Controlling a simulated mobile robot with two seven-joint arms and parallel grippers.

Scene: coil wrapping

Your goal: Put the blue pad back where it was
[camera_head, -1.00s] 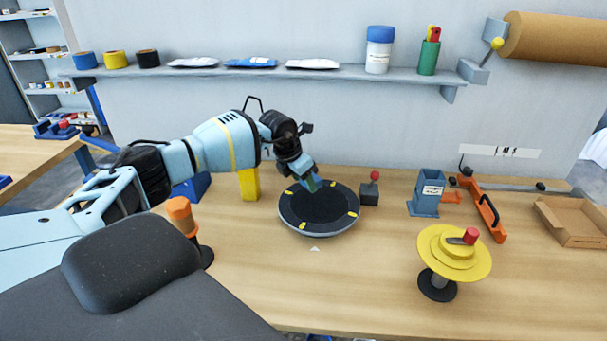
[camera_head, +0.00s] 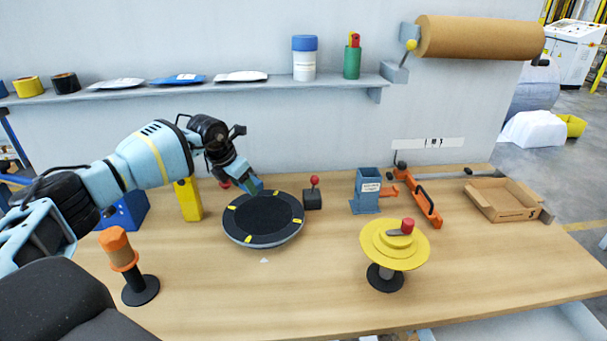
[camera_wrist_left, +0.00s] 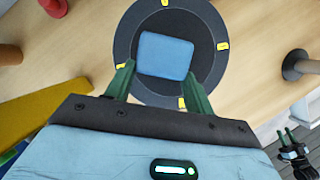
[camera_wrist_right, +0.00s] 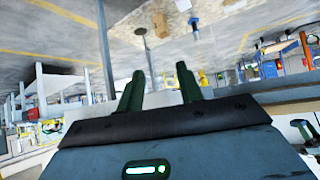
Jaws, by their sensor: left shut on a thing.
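My left gripper (camera_head: 255,187) is shut on the blue pad (camera_wrist_left: 165,55). In the left wrist view the pad shows as a blue rounded rectangle between the green fingers of the left gripper (camera_wrist_left: 158,78). The pad is held over the round black turntable (camera_head: 264,217), which has yellow marks on its rim. In the head view the pad is small and partly hidden by the gripper, and I cannot tell whether it touches the disc.
A yellow post (camera_head: 188,200), an orange-topped stand (camera_head: 120,250) and a small box with a red knob (camera_head: 312,198) surround the turntable. A yellow stepped disc (camera_head: 394,244), a blue holder (camera_head: 366,190) and a cardboard tray (camera_head: 503,198) stand right. The front middle table is clear.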

